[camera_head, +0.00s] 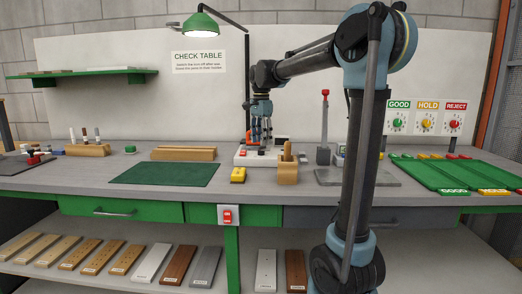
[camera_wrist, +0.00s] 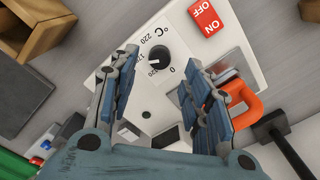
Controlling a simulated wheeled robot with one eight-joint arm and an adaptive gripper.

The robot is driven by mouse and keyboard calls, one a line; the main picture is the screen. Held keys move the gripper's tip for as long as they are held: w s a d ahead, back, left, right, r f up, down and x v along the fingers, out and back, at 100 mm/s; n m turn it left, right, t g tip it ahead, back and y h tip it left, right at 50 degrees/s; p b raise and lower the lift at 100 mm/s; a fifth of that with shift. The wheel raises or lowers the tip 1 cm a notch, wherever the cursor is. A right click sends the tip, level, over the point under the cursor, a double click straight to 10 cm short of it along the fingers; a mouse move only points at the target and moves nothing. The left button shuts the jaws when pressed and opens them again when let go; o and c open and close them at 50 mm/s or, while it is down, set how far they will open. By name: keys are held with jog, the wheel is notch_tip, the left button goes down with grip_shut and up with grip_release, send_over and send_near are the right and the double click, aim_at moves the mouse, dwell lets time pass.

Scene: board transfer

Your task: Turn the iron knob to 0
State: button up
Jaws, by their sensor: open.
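The iron knob (camera_wrist: 160,56) is a small black dial on the white face of the iron station (camera_wrist: 185,60). Numbers ring it, with 220 on the upper left and 0 at its lower right. Its white mark seems to face the lower left, away from the 0; the exact reading is too small to tell. My gripper (camera_wrist: 160,66) is open, its blue-grey fingers on either side of the knob in the picture, with no contact visible. In the head view my gripper (camera_head: 262,130) hangs over the station (camera_head: 250,157), and the knob cannot be made out.
A red ON/OFF switch (camera_wrist: 207,17) is beside the knob. An orange handle (camera_wrist: 241,98) lies close to the right finger. The green mat (camera_head: 165,174) is clear.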

aim_at(261, 150)
jog(key=shift+f, duration=2.2)
grip_shut()
